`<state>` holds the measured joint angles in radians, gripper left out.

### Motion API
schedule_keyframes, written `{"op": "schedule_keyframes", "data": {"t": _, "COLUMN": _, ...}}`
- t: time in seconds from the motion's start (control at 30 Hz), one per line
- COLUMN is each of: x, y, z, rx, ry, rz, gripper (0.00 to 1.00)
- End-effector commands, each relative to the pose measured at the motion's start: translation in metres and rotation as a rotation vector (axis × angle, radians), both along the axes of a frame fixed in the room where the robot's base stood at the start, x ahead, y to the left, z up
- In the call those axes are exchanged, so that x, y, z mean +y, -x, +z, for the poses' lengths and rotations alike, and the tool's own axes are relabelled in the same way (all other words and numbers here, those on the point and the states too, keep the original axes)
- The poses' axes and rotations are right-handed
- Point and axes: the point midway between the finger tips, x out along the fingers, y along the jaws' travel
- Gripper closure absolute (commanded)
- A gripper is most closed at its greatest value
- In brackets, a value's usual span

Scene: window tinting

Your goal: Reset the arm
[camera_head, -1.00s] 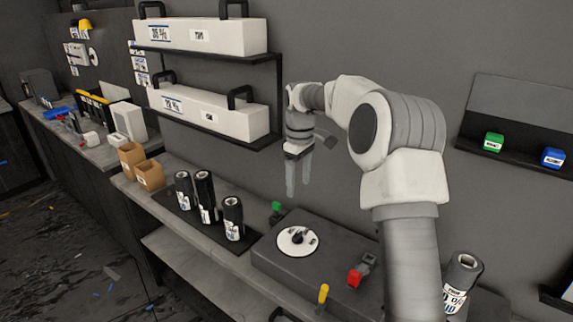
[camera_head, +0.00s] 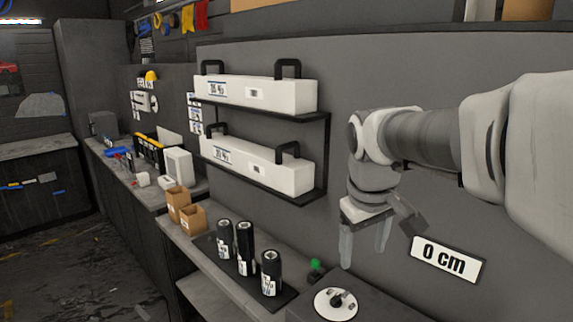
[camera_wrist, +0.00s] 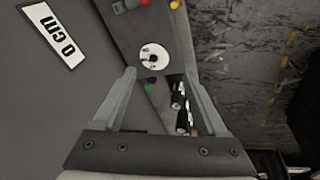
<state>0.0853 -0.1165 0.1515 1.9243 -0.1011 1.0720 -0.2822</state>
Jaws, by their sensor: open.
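My gripper (camera_head: 365,240) hangs from my raised arm in the head view, pointing down with its two fingers apart and nothing between them. It is in front of the grey wall, above the dark box with the white round dial (camera_head: 336,304). In the wrist view my gripper (camera_wrist: 165,85) also shows open and empty, its fingers spread at the left and right. The dial (camera_wrist: 154,57) shows beyond the fingertips, with a green knob (camera_wrist: 148,88) nearer. My arm reaches in from the right in the head view.
Several black cans (camera_head: 245,248) stand on a dark mat on the bench. Two wall shelves hold long white boxes (camera_head: 262,92) with black handles. Cardboard boxes (camera_head: 193,217) stand farther along. A "0 cm" sign (camera_head: 445,258) is on the wall beside my gripper.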

Motion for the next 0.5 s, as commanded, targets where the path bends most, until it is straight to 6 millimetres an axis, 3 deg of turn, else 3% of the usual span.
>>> {"op": "schedule_keyframes", "data": {"t": 0.23, "x": -0.004, "y": 0.063, "z": 0.002, "rx": -0.089, "ry": -0.053, "rz": -0.120, "gripper": 0.25}}
{"op": "schedule_keyframes", "data": {"t": 0.5, "x": -0.007, "y": 0.124, "z": -0.014, "rx": -0.178, "ry": -0.142, "rz": -0.246, "gripper": 0.25}}
